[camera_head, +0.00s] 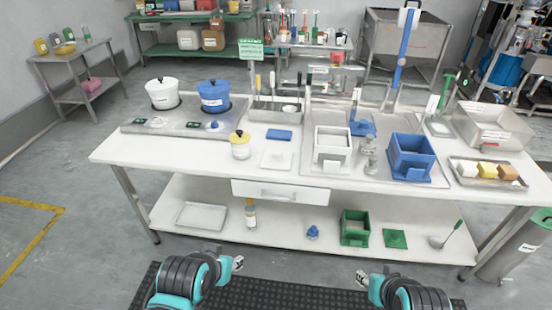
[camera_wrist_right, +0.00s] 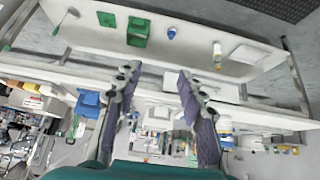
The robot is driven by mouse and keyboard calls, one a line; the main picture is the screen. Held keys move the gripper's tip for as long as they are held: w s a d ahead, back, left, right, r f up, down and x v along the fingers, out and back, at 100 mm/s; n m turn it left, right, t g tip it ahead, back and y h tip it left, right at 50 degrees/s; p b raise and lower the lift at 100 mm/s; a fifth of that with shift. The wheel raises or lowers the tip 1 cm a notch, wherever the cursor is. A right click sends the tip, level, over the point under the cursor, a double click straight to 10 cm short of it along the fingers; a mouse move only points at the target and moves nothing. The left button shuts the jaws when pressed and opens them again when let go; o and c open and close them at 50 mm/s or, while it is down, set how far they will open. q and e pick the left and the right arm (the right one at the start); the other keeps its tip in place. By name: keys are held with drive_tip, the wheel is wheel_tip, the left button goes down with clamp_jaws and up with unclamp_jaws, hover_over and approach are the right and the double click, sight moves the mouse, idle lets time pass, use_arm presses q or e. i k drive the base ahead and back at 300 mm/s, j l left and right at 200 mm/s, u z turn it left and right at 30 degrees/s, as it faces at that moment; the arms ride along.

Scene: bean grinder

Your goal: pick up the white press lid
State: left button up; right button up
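A flat white square plate (camera_head: 277,159) lies on the white tabletop, left of the open white box-shaped press (camera_head: 333,149). It looks like the white press lid, though no label is readable. A similar flat blue plate (camera_head: 278,134) lies just behind it. My right gripper (camera_head: 364,281) is in front of the table, low and well apart from the plate. In the right wrist view it (camera_wrist_right: 158,84) is open, with nothing between its fingers. My left gripper (camera_head: 234,265) is also low in front of the table; its finger gap is too small to judge.
A yellow-lidded white jar (camera_head: 240,147) stands left of the plate. The blue press box (camera_head: 411,158) stands at right. A closed drawer (camera_head: 280,191) is under the front edge. The lower shelf (camera_head: 285,235) holds a green box (camera_head: 355,229).

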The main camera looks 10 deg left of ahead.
sight(276, 159)
drive_tip(key=i+l+u, duration=0.1)
drive_tip(key=i+u, duration=0.25)
drive_tip(key=i+l+u, duration=0.35)
drive_tip(key=i, duration=0.2)
drive_tip(key=j, duration=0.1)
